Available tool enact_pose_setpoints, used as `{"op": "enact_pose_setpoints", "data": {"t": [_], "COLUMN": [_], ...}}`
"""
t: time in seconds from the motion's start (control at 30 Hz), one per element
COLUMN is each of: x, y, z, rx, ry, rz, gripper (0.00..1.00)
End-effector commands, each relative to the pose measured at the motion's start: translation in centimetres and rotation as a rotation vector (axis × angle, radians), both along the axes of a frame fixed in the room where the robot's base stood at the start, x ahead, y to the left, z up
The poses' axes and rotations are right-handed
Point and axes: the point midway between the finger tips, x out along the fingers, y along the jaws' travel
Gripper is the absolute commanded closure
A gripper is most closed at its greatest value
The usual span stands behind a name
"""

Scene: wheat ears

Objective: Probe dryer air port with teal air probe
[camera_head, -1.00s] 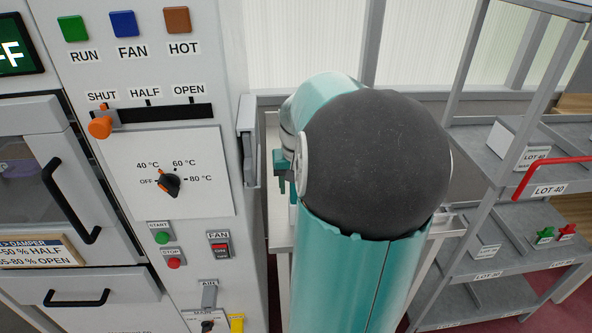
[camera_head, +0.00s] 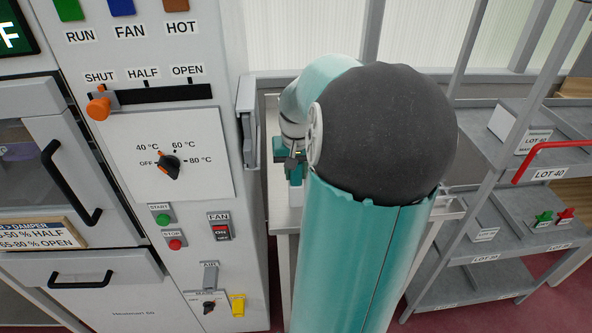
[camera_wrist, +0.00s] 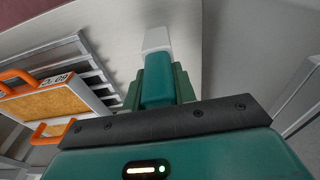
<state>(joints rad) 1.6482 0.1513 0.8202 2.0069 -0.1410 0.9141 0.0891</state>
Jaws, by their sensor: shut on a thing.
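The teal air probe (camera_wrist: 156,78) is in my gripper (camera_wrist: 158,88) in the wrist view, its pale tip pointing away from the jaws. The dark green fingers are shut on its sides. I cannot tell if that fitting is the port. The gripper is apart from it.
A yellow piece (camera_head: 238,303) and a small black knob (camera_head: 209,307) sit below the AIR label. The orange damper lever (camera_head: 98,106) is at SHUT. A grey shelf rack (camera_head: 500,210) stands right.

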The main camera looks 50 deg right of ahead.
Motion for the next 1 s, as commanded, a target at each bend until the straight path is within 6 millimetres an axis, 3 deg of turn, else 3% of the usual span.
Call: {"op": "enact_pose_setpoints", "data": {"t": [1.0], "x": [0.0], "y": [0.0], "z": [1.2], "rx": [0.0], "ry": [0.0], "rz": [0.0], "gripper": [1.0]}}
